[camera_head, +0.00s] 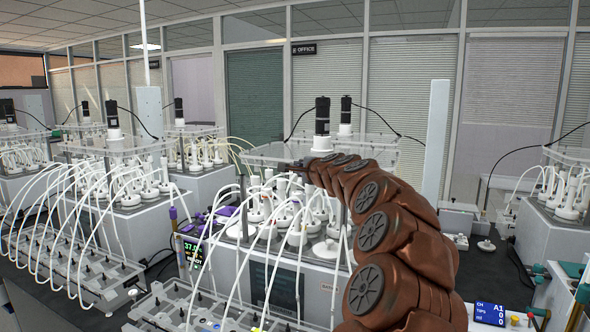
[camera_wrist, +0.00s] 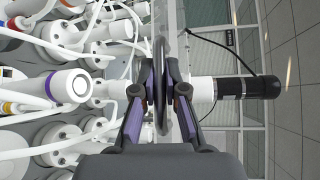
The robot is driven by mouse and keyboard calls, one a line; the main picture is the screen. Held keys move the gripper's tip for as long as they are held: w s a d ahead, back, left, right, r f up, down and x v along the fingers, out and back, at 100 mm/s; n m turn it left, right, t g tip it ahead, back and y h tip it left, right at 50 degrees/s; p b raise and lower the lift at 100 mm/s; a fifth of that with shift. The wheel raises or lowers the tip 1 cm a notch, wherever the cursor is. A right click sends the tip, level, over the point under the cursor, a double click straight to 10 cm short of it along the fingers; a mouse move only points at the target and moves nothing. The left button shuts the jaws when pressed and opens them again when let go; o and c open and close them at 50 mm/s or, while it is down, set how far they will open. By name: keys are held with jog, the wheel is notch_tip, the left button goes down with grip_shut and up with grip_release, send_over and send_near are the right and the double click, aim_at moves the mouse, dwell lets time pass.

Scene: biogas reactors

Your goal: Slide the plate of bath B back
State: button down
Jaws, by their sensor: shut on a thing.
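The clear plate (camera_head: 262,153) lies over the bath in front of me, with a black-topped motor (camera_head: 322,115) standing on it. I cannot read a letter on this bath, so I cannot confirm that it is B. My gripper (camera_head: 297,164) is at the plate's near edge, partly hidden by my brown arm. The motor (camera_wrist: 245,87) lies sideways there, just beyond the fingers.
White-capped bottles (camera_head: 285,212) with many tubes crowd below the plate. Another bath (camera_head: 575,215) stands at right. A glazed office wall (camera_head: 330,80) is behind.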

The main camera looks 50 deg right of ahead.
jog(key=shift+w+d+r, duration=0.1)
jog(key=shift+w+d, duration=0.15)
jog(key=shift+d, duration=0.65)
jog(key=c, duration=1.2)
grip_release()
jog(key=v, duration=1.2)
jog(key=shift+a, duration=0.1)
